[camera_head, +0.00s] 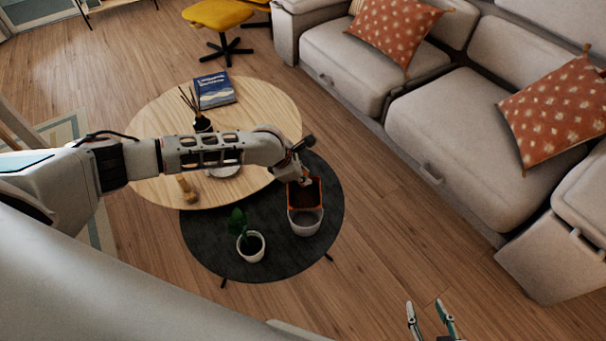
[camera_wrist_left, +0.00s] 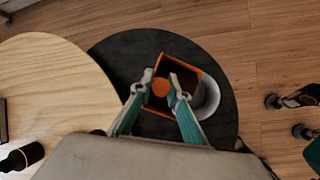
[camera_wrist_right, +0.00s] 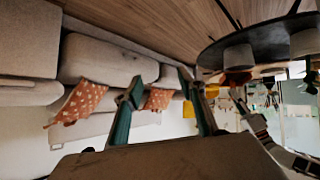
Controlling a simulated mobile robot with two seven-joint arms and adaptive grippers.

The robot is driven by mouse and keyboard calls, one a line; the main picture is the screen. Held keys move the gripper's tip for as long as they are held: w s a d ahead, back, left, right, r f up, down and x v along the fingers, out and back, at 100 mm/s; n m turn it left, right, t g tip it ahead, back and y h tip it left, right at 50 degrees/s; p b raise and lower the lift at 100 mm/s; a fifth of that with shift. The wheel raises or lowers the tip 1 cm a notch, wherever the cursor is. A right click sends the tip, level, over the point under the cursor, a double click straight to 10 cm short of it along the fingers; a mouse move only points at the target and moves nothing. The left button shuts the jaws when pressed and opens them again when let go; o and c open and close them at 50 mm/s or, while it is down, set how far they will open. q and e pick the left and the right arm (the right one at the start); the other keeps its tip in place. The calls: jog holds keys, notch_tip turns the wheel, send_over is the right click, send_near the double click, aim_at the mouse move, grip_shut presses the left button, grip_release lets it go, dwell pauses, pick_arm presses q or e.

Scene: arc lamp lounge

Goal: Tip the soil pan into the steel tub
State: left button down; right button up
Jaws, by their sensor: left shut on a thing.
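The soil pan (camera_head: 305,194) is orange with a dark brown inside, above the far side of the tub. It looks tilted toward the tub; I cannot tell whether soil is falling. My left gripper (camera_head: 302,180) is shut on the pan, and its fingers (camera_wrist_left: 161,78) lie across the pan (camera_wrist_left: 187,66) in the left wrist view. The steel tub (camera_head: 305,227) is pale grey and stands upright on the black round table (camera_head: 210,237). Its rim shows beside the pan in the left wrist view (camera_wrist_left: 211,97). My right gripper (camera_head: 431,318) is open and empty, low over the floor.
A potted plant (camera_head: 251,247) stands left of the tub. The wooden table (camera_head: 150,120) behind holds a blue book (camera_head: 214,90), a dark reed vase (camera_head: 202,123) and a small wooden object (camera_head: 187,190). A grey sofa (camera_head: 450,125) stands right; floor between is clear.

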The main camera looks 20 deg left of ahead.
pick_arm(q)
jog(key=shift+r, duration=0.2)
jog(key=shift+s+p, duration=0.1)
jog(key=shift+p, duration=0.45)
jog(key=shift+t, duration=0.3)
